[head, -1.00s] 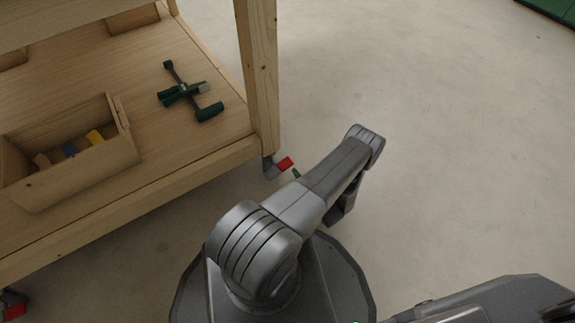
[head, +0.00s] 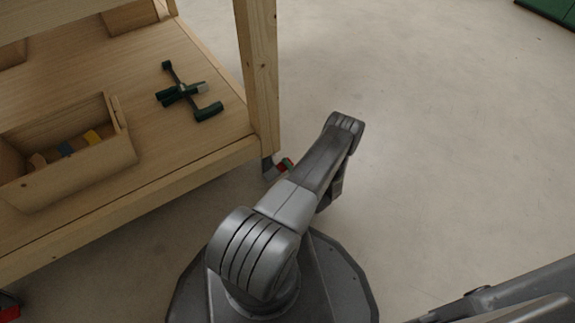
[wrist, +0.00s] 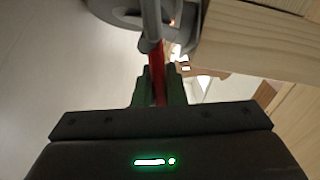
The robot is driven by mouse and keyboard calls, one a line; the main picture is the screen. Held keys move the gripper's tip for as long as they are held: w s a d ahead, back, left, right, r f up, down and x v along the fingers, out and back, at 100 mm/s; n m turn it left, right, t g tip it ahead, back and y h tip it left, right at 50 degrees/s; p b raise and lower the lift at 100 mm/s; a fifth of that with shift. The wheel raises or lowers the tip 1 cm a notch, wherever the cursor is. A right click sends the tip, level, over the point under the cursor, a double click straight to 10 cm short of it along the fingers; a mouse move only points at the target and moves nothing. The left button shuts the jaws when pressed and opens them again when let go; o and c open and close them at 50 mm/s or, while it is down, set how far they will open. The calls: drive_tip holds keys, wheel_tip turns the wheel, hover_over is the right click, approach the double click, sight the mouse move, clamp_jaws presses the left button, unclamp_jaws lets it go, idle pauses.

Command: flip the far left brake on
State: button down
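A red brake lever (head: 282,168) sits on a grey caster under the wooden bench leg in the middle of the head view. It also shows as a red strip in the wrist view (wrist: 158,82), below the grey caster (wrist: 110,10). My gripper's green fingers (wrist: 159,88) are on either side of this strip; contact and grip are unclear. In the head view, a green fingertip shows beside the lever, and my arm hides the rest of the gripper. Another red brake lever (head: 8,304) shows at the lower left edge. I cannot tell the position of either lever.
The wooden bench (head: 200,155) fills the left, with its leg (head: 258,80) close to my arm.

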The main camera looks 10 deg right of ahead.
drive_tip(key=shift+f, duration=0.1)
drive_tip(key=shift+d+f+m, duration=0.1)
drive_tip(key=shift+f+m, duration=0.25)
drive_tip(key=shift+m, duration=0.6)
drive_tip(key=shift+f+m, duration=0.3)
drive_tip(key=shift+m, duration=0.6)
drive_tip(key=shift+d+f+m, duration=0.1)
drive_tip(key=shift+f+m, duration=0.25)
drive_tip(key=shift+m, duration=0.6)
drive_tip(key=c, duration=1.5)
unclamp_jaws()
drive_tip(key=p+v, duration=0.1)
drive_tip(key=v, duration=1.2)
drive_tip(key=shift+s+p, duration=0.3)
drive_tip(key=shift+s, duration=0.1)
